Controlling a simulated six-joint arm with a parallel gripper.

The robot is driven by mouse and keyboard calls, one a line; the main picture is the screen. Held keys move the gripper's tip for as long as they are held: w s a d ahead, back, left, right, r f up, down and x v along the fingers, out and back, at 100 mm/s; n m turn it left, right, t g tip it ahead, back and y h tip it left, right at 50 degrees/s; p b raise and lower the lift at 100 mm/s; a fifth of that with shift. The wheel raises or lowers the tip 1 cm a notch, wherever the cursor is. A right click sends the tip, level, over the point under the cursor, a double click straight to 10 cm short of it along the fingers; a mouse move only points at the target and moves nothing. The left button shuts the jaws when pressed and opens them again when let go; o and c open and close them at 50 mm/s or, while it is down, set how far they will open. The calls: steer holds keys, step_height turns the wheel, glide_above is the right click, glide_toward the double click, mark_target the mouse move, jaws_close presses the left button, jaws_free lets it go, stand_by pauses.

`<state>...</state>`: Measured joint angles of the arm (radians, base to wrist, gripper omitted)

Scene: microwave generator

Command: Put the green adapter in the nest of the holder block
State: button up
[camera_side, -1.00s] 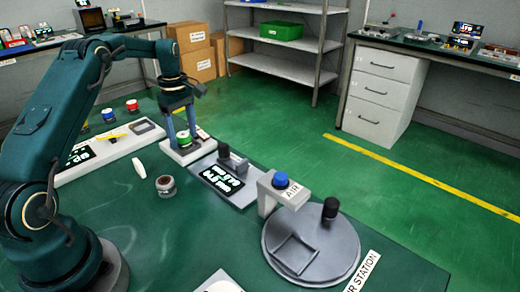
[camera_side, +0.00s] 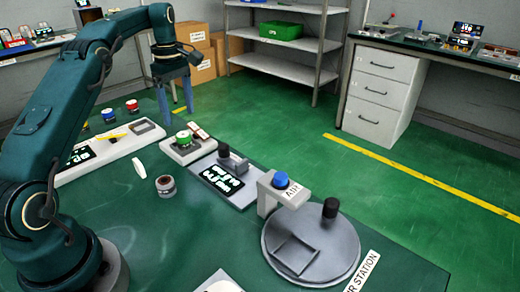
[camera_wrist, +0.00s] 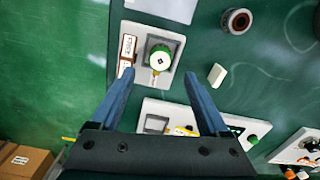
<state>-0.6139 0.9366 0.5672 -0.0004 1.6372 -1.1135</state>
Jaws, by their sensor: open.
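The green adapter (camera_side: 183,137) sits upright on the pale holder block (camera_side: 204,152), with its green top showing. The wrist view shows the adapter (camera_wrist: 160,57) from above on the white block (camera_wrist: 138,33); its base hides the nest, so I cannot tell how deep it sits. My gripper (camera_side: 175,112) is open and empty, above and beyond the adapter in the side view. In the wrist view the two blue fingers (camera_wrist: 160,76) are wide apart, their tips below the adapter in the picture, clear of it.
A grey unit with a lit display (camera_side: 222,179) stands beside the block. A grey ring-shaped part (camera_side: 165,186) and a small white piece (camera_side: 139,168) lie on the green table. A tray with a yellow tool (camera_side: 112,137) is to the left. The round air station (camera_side: 330,255) is at right.

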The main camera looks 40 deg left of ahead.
steer(key=shift+r, duration=0.35)
steer(key=s+d+r+m+t, duration=0.1)
steer(key=s+d+r+m, duration=0.1)
steer(key=d+r+m, duration=0.4)
steer(key=s+d+r+m+t, duration=0.1)
steer(key=s+d+r+m, duration=0.15)
steer(key=d, duration=0.45)
steer(key=s+d+f+m+t, duration=0.3)
steer(key=s+d+f+m, duration=0.1)
steer(key=s+d+m, duration=0.6)
steer(key=s+m, duration=0.1)
steer(key=s, duration=0.2)
steer(key=shift+s+f+t, duration=0.3)
steer(key=shift+s+f, duration=0.05)
steer(key=shift+f, duration=0.05)
